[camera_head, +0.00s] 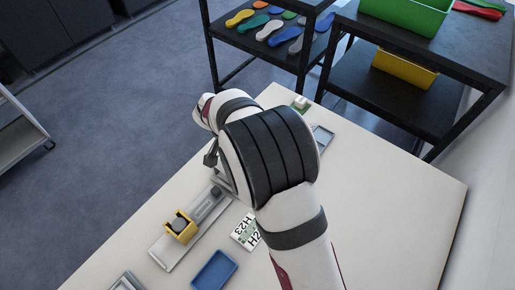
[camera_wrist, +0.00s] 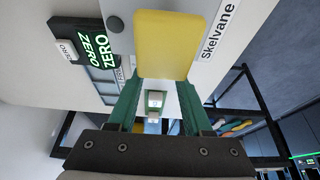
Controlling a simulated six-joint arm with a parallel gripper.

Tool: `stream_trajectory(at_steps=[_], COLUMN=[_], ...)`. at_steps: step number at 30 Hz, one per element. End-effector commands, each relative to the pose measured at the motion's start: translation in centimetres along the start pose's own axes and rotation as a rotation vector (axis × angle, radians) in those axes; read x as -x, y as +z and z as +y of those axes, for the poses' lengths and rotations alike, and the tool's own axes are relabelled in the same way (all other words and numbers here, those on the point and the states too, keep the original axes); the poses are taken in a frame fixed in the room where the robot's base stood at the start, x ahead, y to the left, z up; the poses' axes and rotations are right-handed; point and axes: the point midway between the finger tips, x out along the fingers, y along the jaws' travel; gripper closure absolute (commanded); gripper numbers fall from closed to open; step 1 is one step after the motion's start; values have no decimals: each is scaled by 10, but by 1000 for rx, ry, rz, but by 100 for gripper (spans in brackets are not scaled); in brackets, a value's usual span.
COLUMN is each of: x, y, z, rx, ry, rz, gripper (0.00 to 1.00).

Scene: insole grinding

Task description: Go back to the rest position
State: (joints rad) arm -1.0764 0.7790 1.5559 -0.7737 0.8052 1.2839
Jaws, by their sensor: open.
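My gripper (camera_wrist: 158,92) shows in the wrist view with two green fingers spread apart and nothing clearly held between them. A yellow block (camera_wrist: 163,45) stands just beyond the fingertips; whether it touches them I cannot tell. A small green and white item (camera_wrist: 154,101) shows farther off through the gap between the fingers. In the head view my arm reaches over the white table (camera_head: 385,205), and its bulk hides most of the gripper.
A grey rail fixture with a yellow block (camera_head: 181,227), a printed card (camera_head: 244,232) and a blue tray (camera_head: 214,271) lie left of my arm. Behind stand a black rack with coloured insoles (camera_head: 286,38) and a shelf with green (camera_head: 408,12) and yellow bins (camera_head: 404,69). The table's right side is clear.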

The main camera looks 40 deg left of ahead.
Motion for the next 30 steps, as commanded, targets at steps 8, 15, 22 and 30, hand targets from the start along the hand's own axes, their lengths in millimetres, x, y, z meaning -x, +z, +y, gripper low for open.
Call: stream_trajectory(at_steps=[8,15,22,30], x=[7,7,53,169], y=[-5,-5,-59,13], z=[0,1,112,342], rx=[-2,-2,-121,-403], ry=[-1,-1,90,100], rz=[1,2,-74,-359], gripper=[50,50,50,50])
